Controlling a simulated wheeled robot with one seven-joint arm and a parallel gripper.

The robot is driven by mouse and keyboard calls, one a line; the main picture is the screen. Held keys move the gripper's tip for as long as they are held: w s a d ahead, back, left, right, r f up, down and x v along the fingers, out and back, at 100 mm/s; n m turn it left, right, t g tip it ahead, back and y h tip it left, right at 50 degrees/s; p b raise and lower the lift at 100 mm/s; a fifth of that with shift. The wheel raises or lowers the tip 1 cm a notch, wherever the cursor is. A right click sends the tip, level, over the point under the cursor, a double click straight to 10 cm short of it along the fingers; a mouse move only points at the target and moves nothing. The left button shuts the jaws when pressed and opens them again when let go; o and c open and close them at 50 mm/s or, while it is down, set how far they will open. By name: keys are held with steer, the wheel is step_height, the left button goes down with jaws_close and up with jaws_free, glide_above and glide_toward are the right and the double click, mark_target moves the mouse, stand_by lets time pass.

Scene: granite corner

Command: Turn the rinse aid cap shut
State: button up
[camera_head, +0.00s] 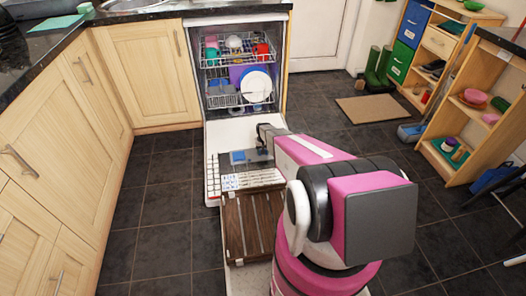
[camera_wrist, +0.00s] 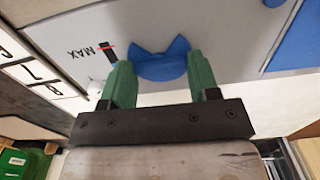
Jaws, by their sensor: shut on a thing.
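The blue rinse aid cap (camera_wrist: 160,62) is in the wrist view, set in the grey panel (camera_wrist: 225,25) of the dishwasher door. It has a bow-tie shaped grip. My gripper (camera_wrist: 160,77) has its green fingers at the left and right of the cap, shut on it. Left of the cap are a MAX mark and a dark slot with a red line. In the head view the open dishwasher door (camera_head: 232,132) lies low in front of the machine. My arm and gripper reach over it from the right, and the cap is hidden there.
Racks with dishes (camera_head: 238,75) sit inside the dishwasher. A dark slatted wooden piece (camera_head: 247,225) lies in front of the door. Cupboards (camera_head: 150,80) stand at left, a shelf unit (camera_head: 465,110) at right. A doormat (camera_head: 375,108) and green boots (camera_head: 378,68) are at the back right.

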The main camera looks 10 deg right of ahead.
steer(key=o, duration=0.9)
steer(key=shift+r, duration=0.1)
step_height(320, 180, up, 11)
steer(key=shift+f, duration=0.15)
